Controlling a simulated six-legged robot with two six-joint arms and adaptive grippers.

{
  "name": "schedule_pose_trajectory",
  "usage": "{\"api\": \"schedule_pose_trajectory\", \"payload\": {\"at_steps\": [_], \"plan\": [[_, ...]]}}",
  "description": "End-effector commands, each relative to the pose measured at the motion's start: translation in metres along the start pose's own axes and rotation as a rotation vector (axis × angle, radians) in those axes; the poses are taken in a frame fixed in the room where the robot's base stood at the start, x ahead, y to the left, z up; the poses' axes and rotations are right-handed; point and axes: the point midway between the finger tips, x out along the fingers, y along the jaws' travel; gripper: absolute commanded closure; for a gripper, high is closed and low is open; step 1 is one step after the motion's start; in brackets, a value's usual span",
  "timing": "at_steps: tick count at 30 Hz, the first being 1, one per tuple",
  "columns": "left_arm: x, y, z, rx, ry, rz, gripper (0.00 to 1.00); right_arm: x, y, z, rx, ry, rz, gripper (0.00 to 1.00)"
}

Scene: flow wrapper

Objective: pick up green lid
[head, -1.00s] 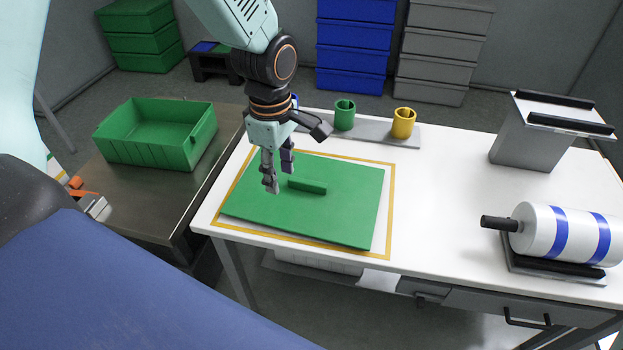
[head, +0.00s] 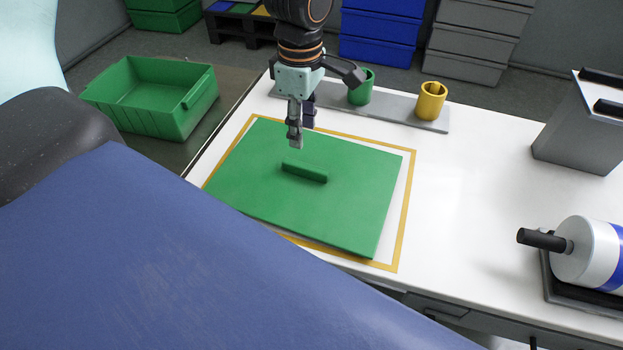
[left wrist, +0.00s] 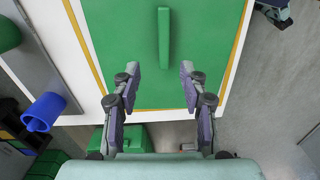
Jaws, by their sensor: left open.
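The green lid (head: 320,215) lies flat on the white table inside a yellow outline, with a raised bar handle (head: 304,173) at its middle. My left gripper (head: 301,138) is above the far part of the lid, behind the handle, open and empty. In the left wrist view, the lid (left wrist: 210,25) fills the upper middle and its handle (left wrist: 164,38) lies ahead, roughly in line with the gap between the open fingers (left wrist: 158,88). The gripper does not touch the handle.
A green bin (head: 150,95) stands on a side table at left. A green cup (head: 361,88) and a yellow cup (head: 432,101) stand on a grey strip behind the lid; a blue cup (left wrist: 43,111) shows in the left wrist view. A white roll (head: 588,250) lies at right. The table between is clear.

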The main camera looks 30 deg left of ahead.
Motion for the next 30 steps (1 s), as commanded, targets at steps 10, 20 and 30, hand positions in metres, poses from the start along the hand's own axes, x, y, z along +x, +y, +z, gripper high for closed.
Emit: {"api": "schedule_pose_trajectory", "payload": {"at_steps": [10,20,30], "plan": [[0.027,-0.005,0.000,0.001,0.000,-0.002,0.57,0.016,0.000,0.001,0.001,-0.002,0.000,0.60],[0.058,-0.008,0.003,0.002,0.001,-0.002,0.57,0.026,0.000,0.001,0.000,-0.001,0.000,0.60],[0.090,-0.006,0.006,0.001,-0.001,0.001,0.57,0.036,0.000,0.000,0.001,-0.001,0.000,0.60]]}}
